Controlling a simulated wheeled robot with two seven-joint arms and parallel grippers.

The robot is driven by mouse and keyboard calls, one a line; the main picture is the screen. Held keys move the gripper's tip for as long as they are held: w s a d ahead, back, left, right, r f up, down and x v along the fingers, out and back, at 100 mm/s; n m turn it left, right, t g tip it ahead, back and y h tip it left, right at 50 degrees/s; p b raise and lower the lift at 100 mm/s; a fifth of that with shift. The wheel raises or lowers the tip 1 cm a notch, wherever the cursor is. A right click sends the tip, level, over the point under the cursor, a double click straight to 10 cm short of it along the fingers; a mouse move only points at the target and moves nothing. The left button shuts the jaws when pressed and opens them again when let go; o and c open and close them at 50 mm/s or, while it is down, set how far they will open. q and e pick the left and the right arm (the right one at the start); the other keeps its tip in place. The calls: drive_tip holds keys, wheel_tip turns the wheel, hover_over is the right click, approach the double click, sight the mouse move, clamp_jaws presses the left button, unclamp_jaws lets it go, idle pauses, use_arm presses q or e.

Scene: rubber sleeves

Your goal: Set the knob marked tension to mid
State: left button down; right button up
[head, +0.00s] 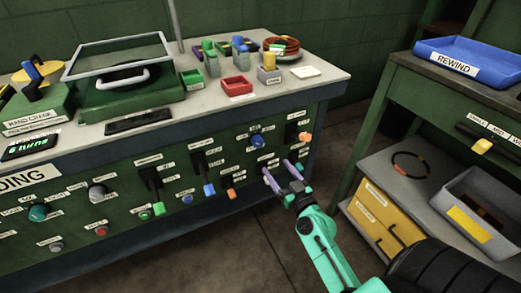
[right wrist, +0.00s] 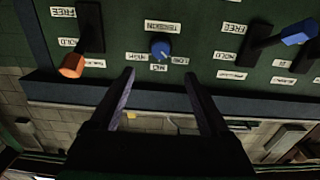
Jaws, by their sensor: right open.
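The tension knob is a small blue round knob (head: 257,140) on the green front panel of the bench. In the right wrist view the blue knob (right wrist: 160,48) has a tension label (right wrist: 163,27) above it and the high, mid and low labels (right wrist: 158,68) along its lower side. Its pointer is too small to read surely. My right gripper (head: 279,169) is open and empty, below and right of the knob in the head view. In the right wrist view its two fingers (right wrist: 160,73) point towards the knob, one each side, apart from it. My left gripper is out of view.
An orange-tipped lever (head: 305,137) is right of the knob, and a blue-tipped lever (head: 208,188) is to its left. An orange knob (head: 231,193) sits lower left. A side table with a blue tray (head: 425,47) stands at right. Floor between is clear.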

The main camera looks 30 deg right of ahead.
sight(259, 144)
drive_tip(key=w, duration=1.2)
drive_tip(key=shift+w, duration=0.4)
clamp_jaws()
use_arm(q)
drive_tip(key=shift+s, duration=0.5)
use_arm(e)
drive_tip(key=shift+m, duration=0.3)
drive_tip(key=m, duration=0.7)
drive_tip(key=shift+m+p, duration=0.3)
drive_tip(key=shift+m, duration=0.8)
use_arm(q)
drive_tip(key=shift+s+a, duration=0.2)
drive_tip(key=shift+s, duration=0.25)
